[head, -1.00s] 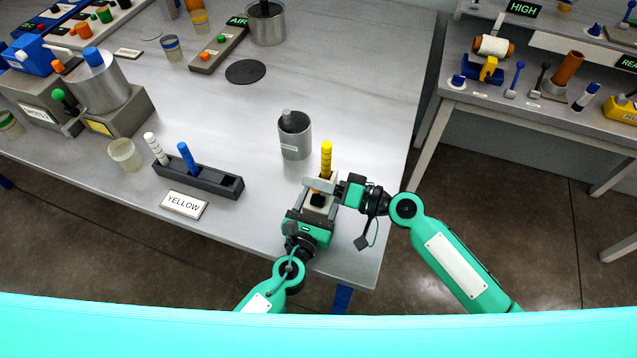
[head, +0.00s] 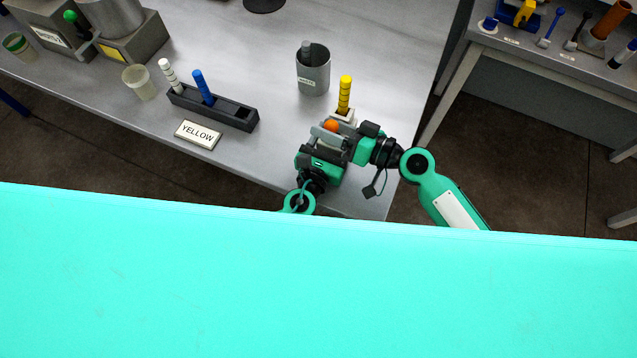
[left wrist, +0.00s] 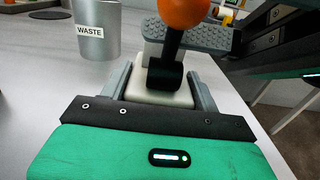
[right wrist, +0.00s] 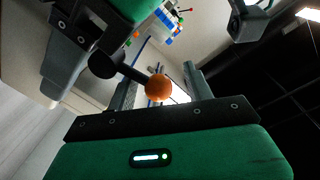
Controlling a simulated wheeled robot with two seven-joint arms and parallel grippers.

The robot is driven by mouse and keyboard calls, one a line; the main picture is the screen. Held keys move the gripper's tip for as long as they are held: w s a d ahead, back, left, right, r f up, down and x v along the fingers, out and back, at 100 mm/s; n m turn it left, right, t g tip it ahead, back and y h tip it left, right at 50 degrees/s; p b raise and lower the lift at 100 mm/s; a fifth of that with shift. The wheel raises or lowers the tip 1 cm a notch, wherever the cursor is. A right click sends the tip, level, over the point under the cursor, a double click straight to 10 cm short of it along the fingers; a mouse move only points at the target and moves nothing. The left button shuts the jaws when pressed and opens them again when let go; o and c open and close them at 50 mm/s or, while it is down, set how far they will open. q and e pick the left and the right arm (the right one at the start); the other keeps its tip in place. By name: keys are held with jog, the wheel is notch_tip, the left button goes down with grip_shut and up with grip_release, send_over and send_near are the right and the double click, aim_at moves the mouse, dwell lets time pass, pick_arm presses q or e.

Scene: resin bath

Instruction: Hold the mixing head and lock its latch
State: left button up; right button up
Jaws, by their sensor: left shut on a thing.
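The mixing head is a pale block (head: 344,116) with a yellow ribbed nozzle (head: 345,93) standing at its far end, by the table's front right corner. Its latch is a black lever (left wrist: 168,66) with an orange ball knob (head: 331,126). My left gripper (left wrist: 160,88) is shut on the pale block, one finger on each side. My right gripper (right wrist: 160,85) comes in from the right across the block. In the right wrist view its fingers are apart, with the orange knob between them and gaps showing. One grey ridged finger shows behind the lever in the left wrist view.
A grey WASTE cup (head: 313,72) stands just behind the mixing head. A black rack (head: 225,110) with a white and a blue stick and a YELLOW sign (head: 198,134) are to the left. A second table (head: 545,65) stands right, across a gap.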

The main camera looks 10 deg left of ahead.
jog(key=s+n, duration=0.1)
jog(key=n, duration=0.1)
jog(key=s+f+n, duration=0.1)
jog(key=n, duration=0.1)
jog(key=a+f+n, duration=0.1)
jog(key=n, duration=0.1)
jog(key=shift+s+n+t+y, duration=0.3)
jog(key=shift+s, duration=0.1)
jog(key=v, duration=1.2)
jog(key=s+a+r+m+t+h, duration=0.1)
jog(key=s+a+m+t+h, duration=0.2)
jog(key=m, duration=1)
jog(key=s+a+r+m+t+h, duration=0.2)
jog(key=a+m+h, duration=0.6)
jog(key=m+h, duration=0.5)
jog(key=shift+s+m+t+h, duration=0.3)
jog(key=shift+s+m+t, duration=0.55)
jog(key=shift+t, duration=0.35)
jog(key=shift+o, duration=0.3)
